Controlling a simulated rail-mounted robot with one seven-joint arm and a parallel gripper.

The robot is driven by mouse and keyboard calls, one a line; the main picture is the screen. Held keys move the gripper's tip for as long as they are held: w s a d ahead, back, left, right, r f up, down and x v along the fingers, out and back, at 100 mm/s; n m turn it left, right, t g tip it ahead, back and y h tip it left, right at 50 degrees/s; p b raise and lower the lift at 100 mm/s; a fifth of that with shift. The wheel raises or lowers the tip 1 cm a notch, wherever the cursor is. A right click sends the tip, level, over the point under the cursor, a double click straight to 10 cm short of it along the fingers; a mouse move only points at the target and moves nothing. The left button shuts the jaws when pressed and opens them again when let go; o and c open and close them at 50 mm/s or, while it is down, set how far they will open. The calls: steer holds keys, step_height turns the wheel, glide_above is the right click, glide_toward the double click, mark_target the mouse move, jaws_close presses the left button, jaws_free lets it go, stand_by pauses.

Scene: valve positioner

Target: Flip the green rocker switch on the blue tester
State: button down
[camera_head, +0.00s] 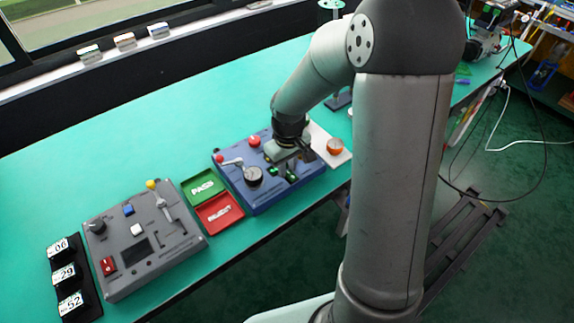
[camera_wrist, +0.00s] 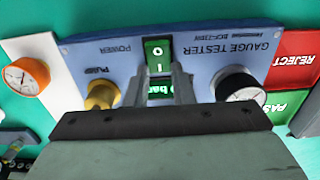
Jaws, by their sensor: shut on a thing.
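The blue tester (camera_head: 262,200) lies on the teal bench in the head view. Its panel (camera_wrist: 215,50) fills the upper wrist view, with its lettering upside down. The green rocker switch (camera_wrist: 158,53), marked O and I, is upright in the wrist view, near the panel's edge. My gripper (camera_wrist: 159,72) reaches over the panel, with one finger on each side of the switch's lower part, shut on it.
A black-rimmed gauge (camera_wrist: 237,87) is right of the fingers and a brass pump knob (camera_wrist: 101,95) left. A white plate with an orange gauge (camera_head: 334,146) adjoins the tester. Green PASS (camera_head: 203,186) and red REJECT (camera_head: 219,213) trays and a grey panel box (camera_head: 150,262) are to the left.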

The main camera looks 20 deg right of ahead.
steer(key=shift+s+d+t+y+b, duration=0.15)
steer(key=shift+s+t+y+b, duration=0.2)
steer(key=shift+t, duration=0.45)
steer(key=shift+r+t+y, duration=0.15)
steer(key=shift+t+y, duration=0.1)
steer(key=shift+t, duration=0.45)
steer(key=c, duration=1.2)
jaws_free()
steer(key=shift+c, duration=0.2)
steer(key=shift+r, duration=0.1)
steer(key=p+v, duration=0.1)
steer(key=v, duration=1.6)
steer(key=shift+p, duration=0.35)
steer(key=shift+r, duration=0.15)
